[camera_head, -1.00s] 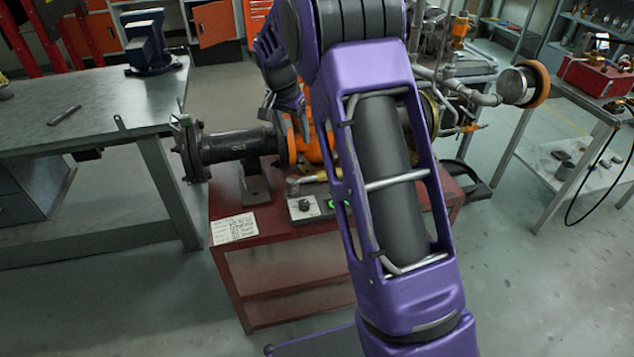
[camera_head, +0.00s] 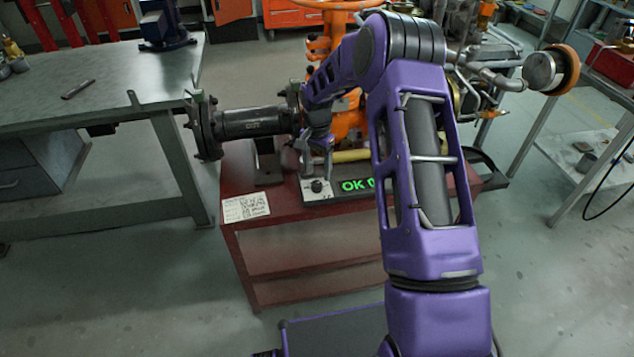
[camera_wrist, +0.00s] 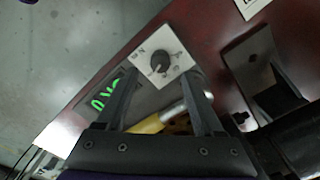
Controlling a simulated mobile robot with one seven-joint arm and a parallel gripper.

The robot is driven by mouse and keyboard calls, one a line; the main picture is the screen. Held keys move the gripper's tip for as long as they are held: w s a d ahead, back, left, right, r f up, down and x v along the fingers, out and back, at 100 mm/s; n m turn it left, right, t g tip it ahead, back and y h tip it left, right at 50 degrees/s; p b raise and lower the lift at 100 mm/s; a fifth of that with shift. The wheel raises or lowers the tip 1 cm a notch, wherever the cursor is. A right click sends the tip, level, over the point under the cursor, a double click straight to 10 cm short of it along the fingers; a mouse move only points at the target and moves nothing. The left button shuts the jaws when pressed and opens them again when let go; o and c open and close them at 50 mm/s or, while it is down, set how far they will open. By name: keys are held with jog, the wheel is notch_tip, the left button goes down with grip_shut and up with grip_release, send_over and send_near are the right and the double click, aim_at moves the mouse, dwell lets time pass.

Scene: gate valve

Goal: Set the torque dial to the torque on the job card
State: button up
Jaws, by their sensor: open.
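The torque dial (camera_head: 317,186) is a dark round knob on a pale square plate, at the left end of a control box on the red bench. It also shows in the wrist view (camera_wrist: 159,61), beyond my fingertips.
A dark flanged pipe (camera_head: 248,122) joins an orange valve (camera_head: 341,125) behind the dial. A yellow-handled tool (camera_head: 350,156) lies behind the box. A grey workbench (camera_head: 110,90) stands at the left. The red bench top (camera_head: 285,205) is clear between card and box.

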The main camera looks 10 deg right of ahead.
aim_at(317, 183)
jog(key=shift+f, duration=2.65)
grip_shut()
